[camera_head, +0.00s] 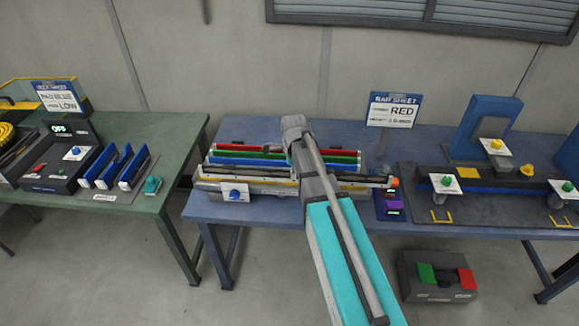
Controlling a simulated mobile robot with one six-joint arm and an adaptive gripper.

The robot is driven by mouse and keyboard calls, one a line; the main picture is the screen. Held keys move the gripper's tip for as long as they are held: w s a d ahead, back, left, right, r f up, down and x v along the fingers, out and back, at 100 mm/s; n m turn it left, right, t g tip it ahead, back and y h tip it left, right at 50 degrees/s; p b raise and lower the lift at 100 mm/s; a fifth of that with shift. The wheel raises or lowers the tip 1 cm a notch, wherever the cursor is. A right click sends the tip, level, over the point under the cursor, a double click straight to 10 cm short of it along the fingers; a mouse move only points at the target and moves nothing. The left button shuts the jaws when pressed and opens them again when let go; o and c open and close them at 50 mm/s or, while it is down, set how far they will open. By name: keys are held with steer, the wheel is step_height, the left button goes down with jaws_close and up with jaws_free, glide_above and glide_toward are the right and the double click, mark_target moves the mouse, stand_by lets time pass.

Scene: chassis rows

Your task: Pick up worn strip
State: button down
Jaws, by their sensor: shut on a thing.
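A chassis with long parallel strips in red (257,149), green (345,160) and blue (226,161) lies on the blue bench at the centre. A long pale grey strip (357,179), with an orange tip at its right end, runs across the front of the chassis; it seems to be the worn strip, but its wear is too small to make out. My gripper (316,186) is over the middle of the chassis, shut on this strip. My arm covers the grip and the chassis's middle. I cannot tell whether the strip is clear of the chassis.
A sign (393,109) reading RED stands behind the chassis. A purple-and-blue device (391,205) is close on the right, beside a dark fixture board (420,212) with coloured knobs. A green table (172,160) stands left, across a gap. A dark box (437,277) sits on the floor.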

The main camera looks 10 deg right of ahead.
steer(key=shift+s+r, duration=0.1)
steer(key=shift+s, duration=0.15)
